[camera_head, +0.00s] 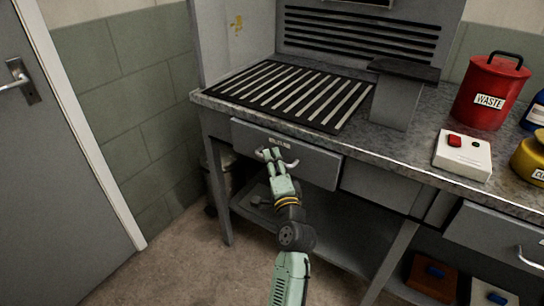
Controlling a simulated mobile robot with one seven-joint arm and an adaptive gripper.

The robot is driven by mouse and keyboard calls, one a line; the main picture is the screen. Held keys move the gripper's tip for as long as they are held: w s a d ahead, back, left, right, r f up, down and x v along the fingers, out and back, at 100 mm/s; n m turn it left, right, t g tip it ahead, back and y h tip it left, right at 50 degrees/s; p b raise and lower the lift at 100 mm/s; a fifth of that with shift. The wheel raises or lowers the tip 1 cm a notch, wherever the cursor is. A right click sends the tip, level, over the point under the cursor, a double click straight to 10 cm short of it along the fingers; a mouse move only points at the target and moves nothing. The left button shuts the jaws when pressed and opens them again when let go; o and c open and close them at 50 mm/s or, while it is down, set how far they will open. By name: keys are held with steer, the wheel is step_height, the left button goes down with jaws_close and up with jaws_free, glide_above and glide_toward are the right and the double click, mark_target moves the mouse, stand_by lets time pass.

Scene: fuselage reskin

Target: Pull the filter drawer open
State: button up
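The filter drawer (315,164) is a grey front under the left part of the workbench, with a small label (280,142) near its top edge. The drawer front looks flush with the bench frame. Its pale bar handle (292,163) shows on both sides of my gripper. My gripper (272,153), pale green, is at the handle, with its fingertips overlapping the bar in the picture. The fingers hide the handle's middle, so I cannot tell whether they grip it, only touch it or are just in front.
A slatted black grille (290,95) lies on the bench top. A red waste can (489,92) and a white box with a red button (463,154) stand at right. Another drawer (492,235) is at lower right. A grey door (55,170) is at left. Floor before the bench is clear.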

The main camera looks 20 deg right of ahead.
steer(key=shift+w, duration=0.5)
jaws_close()
stand_by(0.6)
